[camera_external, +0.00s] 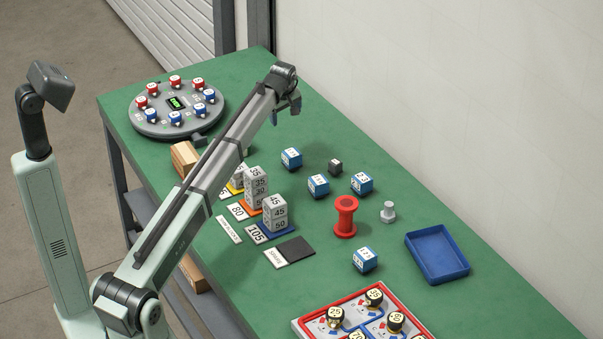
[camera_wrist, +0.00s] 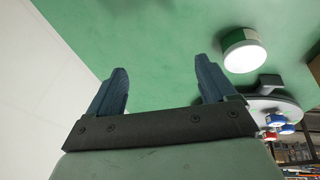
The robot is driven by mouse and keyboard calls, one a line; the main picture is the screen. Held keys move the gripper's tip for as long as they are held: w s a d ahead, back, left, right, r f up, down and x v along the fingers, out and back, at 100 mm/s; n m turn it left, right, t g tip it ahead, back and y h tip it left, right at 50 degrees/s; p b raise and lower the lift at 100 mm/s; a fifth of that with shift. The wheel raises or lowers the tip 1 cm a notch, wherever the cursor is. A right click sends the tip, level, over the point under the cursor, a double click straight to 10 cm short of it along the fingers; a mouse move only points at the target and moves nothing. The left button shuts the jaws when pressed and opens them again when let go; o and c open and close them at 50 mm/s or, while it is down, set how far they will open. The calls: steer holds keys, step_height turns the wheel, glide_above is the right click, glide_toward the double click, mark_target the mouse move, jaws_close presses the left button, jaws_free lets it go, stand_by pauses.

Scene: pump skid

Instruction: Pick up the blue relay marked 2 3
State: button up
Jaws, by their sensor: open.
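Several blue relays with white marked faces stand apart on the green table in the external view: one at the back (camera_external: 291,158), one at the middle (camera_external: 318,186), one to its right (camera_external: 362,183) and one nearer the front (camera_external: 365,260). Their marks are too small to read surely, so I cannot tell which is marked 2 3. My gripper (camera_external: 289,107) is raised above the table, behind the relays in the picture. In the wrist view my gripper (camera_wrist: 161,70) shows two spread fingers, open and empty, with none of these loose relays visible between them.
A round grey carousel (camera_external: 165,124) holds red and blue pieces at the back left. Grey numbered blocks (camera_external: 275,214), a red spool (camera_external: 345,217), a bolt (camera_external: 388,211) and a small dark cube (camera_external: 335,166) stand nearby. An empty blue tray (camera_external: 437,254) lies right; a red-edged board (camera_external: 300,323) lies in front.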

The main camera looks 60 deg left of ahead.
steer(key=w+d+r+g+h, duration=0.1)
steer(key=w+d, duration=0.3)
steer(key=d, duration=0.4)
steer(key=w+d+h, duration=0.1)
steer(key=w+d, duration=0.2)
steer(key=d, duration=0.5)
steer(key=r+g+h, duration=0.1)
steer(key=r, duration=0.1)
glide_above(361, 177)
step_height(361, 177, down, 8)
steer(key=shift+w+a+f, duration=0.1)
steer(key=shift+a+f, duration=0.05)
steer(key=shift+f, duration=0.05)
steer(key=shift+d+f, duration=0.15)
steer(key=shift+f, duration=1.2)
steer(key=shift+d+f, duration=0.1)
steer(key=shift+f, duration=1.2)
steer(key=shift+c, duration=0.3)
steer(key=c, duration=1.1)
